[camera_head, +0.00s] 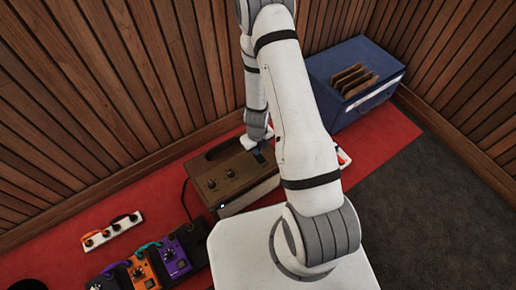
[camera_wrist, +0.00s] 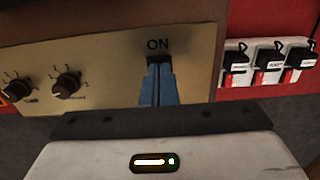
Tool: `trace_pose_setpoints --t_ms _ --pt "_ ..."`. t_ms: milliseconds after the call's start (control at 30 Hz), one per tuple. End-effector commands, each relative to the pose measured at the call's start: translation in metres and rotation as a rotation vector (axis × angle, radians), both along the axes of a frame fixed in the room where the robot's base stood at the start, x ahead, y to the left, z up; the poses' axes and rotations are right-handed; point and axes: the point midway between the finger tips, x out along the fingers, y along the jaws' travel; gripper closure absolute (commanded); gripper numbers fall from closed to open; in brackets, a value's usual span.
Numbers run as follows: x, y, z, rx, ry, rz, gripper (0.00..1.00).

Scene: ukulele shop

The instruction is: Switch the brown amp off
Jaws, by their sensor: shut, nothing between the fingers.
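The brown amp (camera_head: 222,180) stands on the red carpet, partly hidden behind my arm. In the wrist view its tan panel (camera_wrist: 110,65) carries two dark knobs and the word ON. My gripper (camera_head: 259,156) is at the amp's right end. In the wrist view the gripper's (camera_wrist: 160,72) blue fingers are together and empty, with their tips at the dark switch (camera_wrist: 158,58) just below ON. The fingers cover most of the switch, so its position and any contact cannot be told. A small light (camera_head: 222,206) shows at the amp's lower front.
A blue box (camera_head: 365,98) holding brown pieces stands behind, to the right. A white strip with red switches and black plugs (camera_wrist: 268,62) lies right of the amp. Pedals (camera_head: 145,270) and a white knobbed strip (camera_head: 108,232) lie front left. Slatted walls (camera_head: 110,90) close the back.

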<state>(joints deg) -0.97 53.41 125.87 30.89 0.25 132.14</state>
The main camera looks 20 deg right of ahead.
Motion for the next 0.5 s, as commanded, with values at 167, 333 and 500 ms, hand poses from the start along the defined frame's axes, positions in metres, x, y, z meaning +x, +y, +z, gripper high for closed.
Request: trace_pose_setpoints --t_ms 167,333,500 --pt "-0.002 -0.001 -0.002 0.000 0.003 0.000 1.00" --pt "-0.009 -0.003 -0.001 0.000 0.004 -0.001 1.00" --pt "-0.015 -0.005 0.002 0.000 0.003 -0.001 1.00"
